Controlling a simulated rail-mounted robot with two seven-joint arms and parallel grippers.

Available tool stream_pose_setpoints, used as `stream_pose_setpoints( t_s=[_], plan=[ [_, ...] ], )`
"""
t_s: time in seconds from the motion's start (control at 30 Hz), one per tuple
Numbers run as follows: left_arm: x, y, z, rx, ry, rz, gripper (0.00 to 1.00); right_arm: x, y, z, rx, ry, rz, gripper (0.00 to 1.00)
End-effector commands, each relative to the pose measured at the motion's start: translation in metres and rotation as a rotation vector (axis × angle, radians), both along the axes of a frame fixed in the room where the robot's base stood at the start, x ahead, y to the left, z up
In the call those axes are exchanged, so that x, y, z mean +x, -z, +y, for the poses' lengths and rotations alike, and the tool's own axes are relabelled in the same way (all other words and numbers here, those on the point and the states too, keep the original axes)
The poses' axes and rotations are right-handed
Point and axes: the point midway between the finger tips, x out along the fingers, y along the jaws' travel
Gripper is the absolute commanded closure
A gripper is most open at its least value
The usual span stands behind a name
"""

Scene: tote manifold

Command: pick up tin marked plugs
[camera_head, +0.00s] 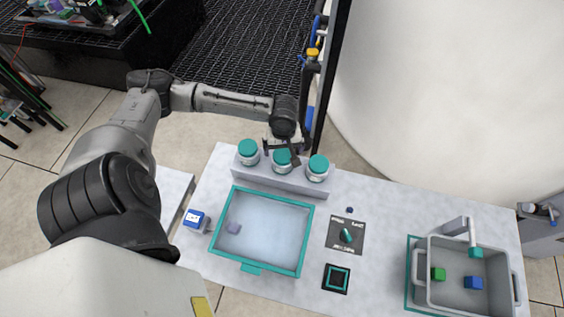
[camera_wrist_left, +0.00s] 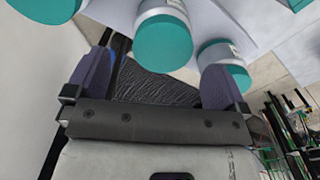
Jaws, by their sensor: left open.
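Three white tins with teal lids stand in a row on a raised grey ledge (camera_head: 262,178) at the back of the table: a left tin (camera_head: 248,151), a middle tin (camera_head: 281,163) and a right tin (camera_head: 318,168). Their markings are too small to read, so I cannot tell which says plugs. My left gripper (camera_head: 284,150) is open at the middle tin, partly covering it from behind. In the left wrist view its spread fingers (camera_wrist_left: 157,82) have one teal-lidded tin (camera_wrist_left: 164,42) ahead between them and another (camera_wrist_left: 223,82) by the right finger. Nothing is held. My right gripper is not in view.
A teal-rimmed tray (camera_head: 262,274) holding a small pale block stands before the ledge. A blue-and-white item (camera_head: 194,219) is left of it. A dial panel (camera_head: 346,235) and black square pad (camera_head: 336,279) lie right. A grey tote (camera_head: 437,298) holds green and blue blocks.

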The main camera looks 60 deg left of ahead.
Motion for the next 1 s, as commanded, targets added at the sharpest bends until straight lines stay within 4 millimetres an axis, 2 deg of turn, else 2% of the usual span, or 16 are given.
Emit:
stream_pose_setpoints(
  t_s=[0.37, 0.7, 0.93, 1.0],
  plan=[
    [-0.001, 0.018, 0.0, 0.0, 0.0, 0.001, 0.0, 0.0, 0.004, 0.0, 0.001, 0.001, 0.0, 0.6],
    [-0.004, 0.058, -0.001, 0.0, 0.001, 0.001, 0.0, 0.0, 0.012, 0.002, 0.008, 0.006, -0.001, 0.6],
    [-0.004, 0.06, -0.001, 0.001, 0.002, 0.001, 0.0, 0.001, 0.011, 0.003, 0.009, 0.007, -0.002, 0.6],
    [-0.003, 0.06, -0.001, 0.001, 0.002, 0.001, 0.05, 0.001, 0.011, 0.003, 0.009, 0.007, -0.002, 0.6]
  ],
)
